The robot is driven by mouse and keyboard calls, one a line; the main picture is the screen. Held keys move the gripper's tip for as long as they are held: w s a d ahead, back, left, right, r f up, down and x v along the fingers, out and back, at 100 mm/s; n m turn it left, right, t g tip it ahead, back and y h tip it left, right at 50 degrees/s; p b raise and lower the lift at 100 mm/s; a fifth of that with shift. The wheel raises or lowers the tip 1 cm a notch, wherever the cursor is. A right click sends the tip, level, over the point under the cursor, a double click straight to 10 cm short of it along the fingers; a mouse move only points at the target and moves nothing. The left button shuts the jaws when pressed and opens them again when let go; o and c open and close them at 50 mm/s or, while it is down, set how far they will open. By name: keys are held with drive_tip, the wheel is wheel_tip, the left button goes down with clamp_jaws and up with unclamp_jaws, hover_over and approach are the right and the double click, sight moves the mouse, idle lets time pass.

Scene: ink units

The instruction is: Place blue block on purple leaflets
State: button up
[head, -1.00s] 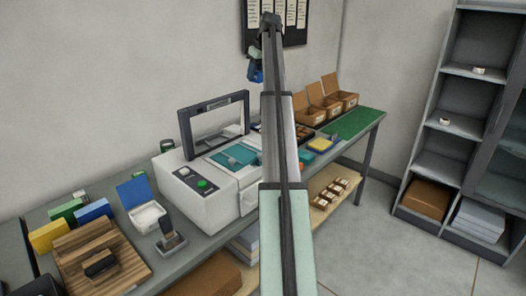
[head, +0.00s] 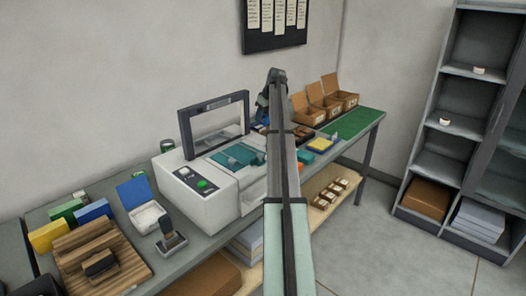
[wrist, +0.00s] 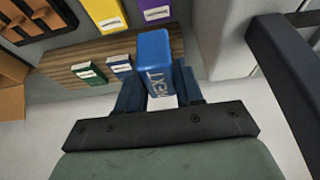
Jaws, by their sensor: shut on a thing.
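My gripper (wrist: 159,84) is shut on the blue block (wrist: 153,50), which has pale lettering on its side and sticks out past the fingers in the wrist view. The purple leaflets (wrist: 155,11) show at the top edge of the wrist view, just beyond the block, with a white label. The block appears held above the wooden surface, apart from the leaflets. In the head view my gripper (head: 264,110) is small and dark, at the far end of my arm over the bench. My arm hides the purple leaflets there.
A yellow stack (wrist: 105,13) lies left of the purple one. Green (wrist: 88,74) and blue (wrist: 120,66) labelled pieces sit on the wooden board (wrist: 60,62). The white printing machine (head: 200,190) with its raised frame (head: 213,128) stands left of my arm. Open cardboard boxes (head: 330,100) stand behind.

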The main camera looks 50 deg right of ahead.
wheel_tip(320, 180, down, 14)
drive_tip(key=shift+r, duration=0.25)
idle(0.5)
drive_tip(key=shift+f, duration=0.15)
drive_tip(key=o, duration=1.1)
drive_tip(key=v, duration=1.2)
